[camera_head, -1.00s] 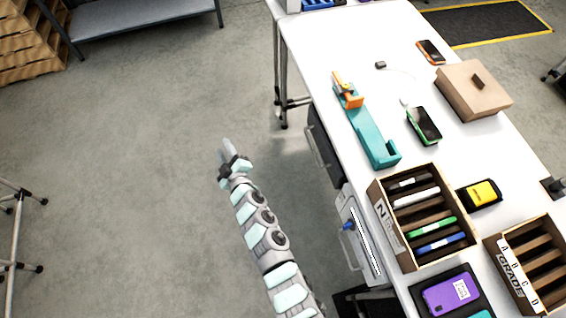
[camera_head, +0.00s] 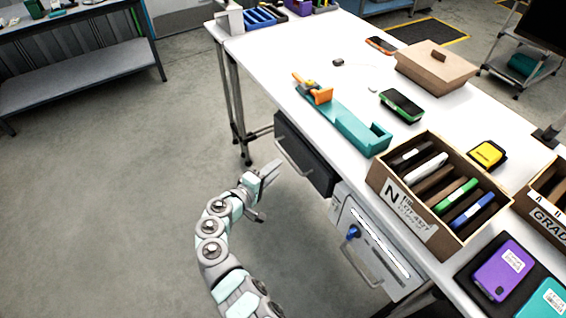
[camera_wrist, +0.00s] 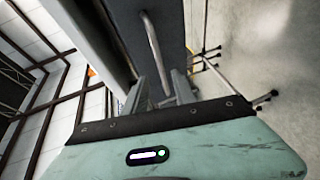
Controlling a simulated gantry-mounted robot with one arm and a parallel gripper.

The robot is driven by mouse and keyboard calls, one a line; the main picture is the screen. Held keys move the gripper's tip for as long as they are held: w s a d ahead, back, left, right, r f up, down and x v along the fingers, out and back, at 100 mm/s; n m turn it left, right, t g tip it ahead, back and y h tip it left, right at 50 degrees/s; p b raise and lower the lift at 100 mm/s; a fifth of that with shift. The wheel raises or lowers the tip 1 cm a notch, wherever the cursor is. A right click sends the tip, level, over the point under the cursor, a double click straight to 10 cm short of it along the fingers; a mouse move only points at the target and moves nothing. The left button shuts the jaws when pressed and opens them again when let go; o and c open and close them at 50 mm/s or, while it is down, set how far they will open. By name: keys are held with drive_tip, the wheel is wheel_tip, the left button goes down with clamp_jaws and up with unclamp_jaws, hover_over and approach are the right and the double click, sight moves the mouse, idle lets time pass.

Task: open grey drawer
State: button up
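Two drawers hang under the table's front edge. The dark grey, nearly black drawer (camera_head: 306,158) has a long bar handle (camera_head: 292,160). The light grey drawer (camera_head: 378,252), right of it and nearer, has its own bar handle (camera_head: 358,266) and a blue key-like piece (camera_head: 353,232). Both look closed. My gripper (camera_head: 270,178) is in front of the dark drawer, near its handle. In the wrist view the dark drawer face (camera_wrist: 168,25) and handle (camera_wrist: 152,48) lie ahead, and the fingers (camera_wrist: 163,85) are apart near the handle's end. Contact cannot be told.
A table leg (camera_head: 236,110) stands left of the dark drawer. The floor to the left is clear.

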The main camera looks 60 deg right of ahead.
sight(288, 157)
drive_tip(key=b+x, duration=0.2)
drive_tip(key=x, duration=0.6)
drive_tip(key=shift+w+d+b, duration=0.15)
drive_tip(key=shift+b, duration=0.2)
clamp_jaws()
idle(0.9)
